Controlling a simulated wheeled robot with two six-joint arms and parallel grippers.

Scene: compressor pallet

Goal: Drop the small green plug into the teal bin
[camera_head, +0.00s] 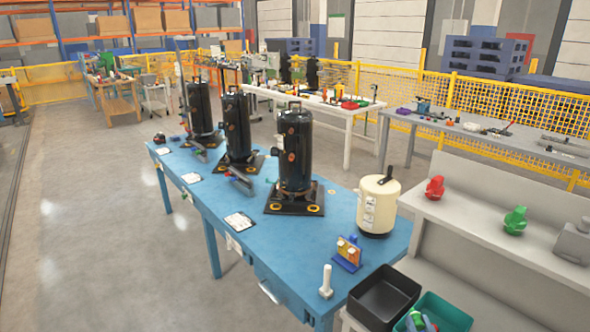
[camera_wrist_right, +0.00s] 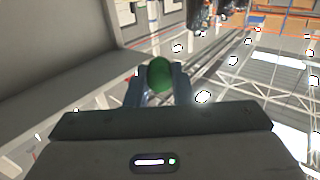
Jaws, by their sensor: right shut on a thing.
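The teal bin (camera_head: 455,312) is at the bottom right of the head view, cut off by the frame edge. My right gripper (camera_head: 421,323) shows small at the bottom edge, in front of the bin's opening. In the right wrist view, its two blue-grey fingers (camera_wrist_right: 160,88) are shut on the small green plug (camera_wrist_right: 160,73), a rounded green thing at the fingertips. The plug also shows in the head view (camera_head: 414,318). I cannot tell its exact height over the bin. My left gripper is not in view.
A black bin (camera_head: 383,293) stands just left of the teal bin. A cream pot (camera_head: 378,206) and several black compressors (camera_head: 295,150) stand on the blue table (camera_head: 215,215). A grey shelf (camera_head: 480,235) at right holds a red (camera_head: 435,188) and a green part (camera_head: 515,220).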

